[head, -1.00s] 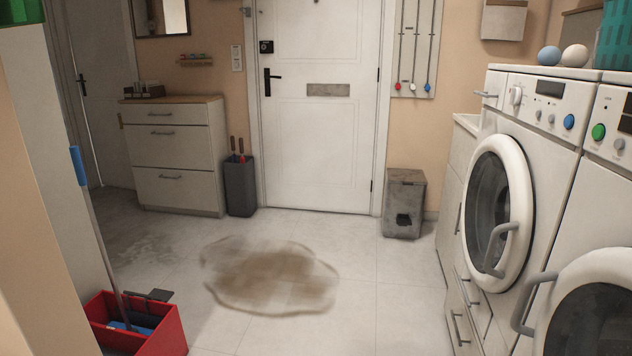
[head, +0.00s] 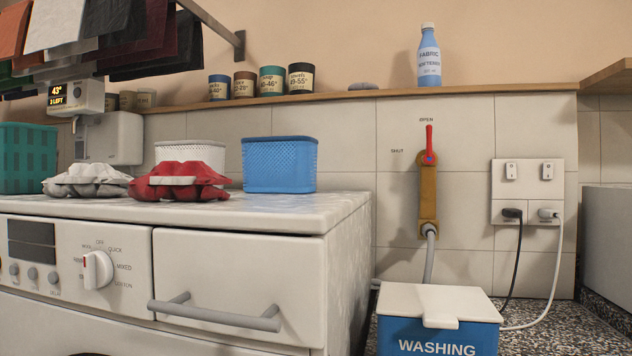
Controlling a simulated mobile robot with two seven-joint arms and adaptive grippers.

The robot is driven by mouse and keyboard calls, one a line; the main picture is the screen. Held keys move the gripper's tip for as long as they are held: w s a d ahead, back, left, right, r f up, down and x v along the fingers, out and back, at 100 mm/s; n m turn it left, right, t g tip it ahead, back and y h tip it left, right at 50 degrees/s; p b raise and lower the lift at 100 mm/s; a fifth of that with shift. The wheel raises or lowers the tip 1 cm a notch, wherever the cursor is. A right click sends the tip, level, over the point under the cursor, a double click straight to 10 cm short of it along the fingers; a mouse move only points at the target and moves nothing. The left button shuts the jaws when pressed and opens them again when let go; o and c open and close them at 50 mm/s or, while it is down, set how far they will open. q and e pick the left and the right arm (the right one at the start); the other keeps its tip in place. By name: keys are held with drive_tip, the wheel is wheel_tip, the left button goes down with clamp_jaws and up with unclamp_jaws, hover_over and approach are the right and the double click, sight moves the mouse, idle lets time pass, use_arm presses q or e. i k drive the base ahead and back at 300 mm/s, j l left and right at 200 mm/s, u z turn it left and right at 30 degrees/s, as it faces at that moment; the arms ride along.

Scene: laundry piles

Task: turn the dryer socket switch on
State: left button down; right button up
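A white double socket plate (head: 527,193) is on the tiled wall at the right of the head view. It has a left rocker switch (head: 511,171) and a right rocker switch (head: 547,171) in its upper half. Below them are a black plug (head: 512,213) with a black cable and a white plug (head: 548,214) with a white cable. I see no label showing which socket is the dryer's. The switches are too small to tell on from off. Neither of my grippers is in view.
A white machine (head: 240,260) with a grey handle fills the left. A blue box (head: 435,335) marked WASHING stands before the wall. A brass valve (head: 428,200) with its red lever (head: 429,138) at OPEN is left of the sockets. A wooden shelf (head: 480,90) runs above.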

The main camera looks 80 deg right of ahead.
sight(511, 167)
drive_tip(key=j+z, duration=0.1)
drive_tip(key=z, duration=0.65)
drive_tip(key=j+z, duration=0.1)
drive_tip(key=z, duration=0.3)
drive_tip(key=k+z, duration=0.1)
drive_tip(key=z, duration=0.25)
drive_tip(key=i+j+z, duration=0.15)
drive_tip(key=z, duration=1.95)
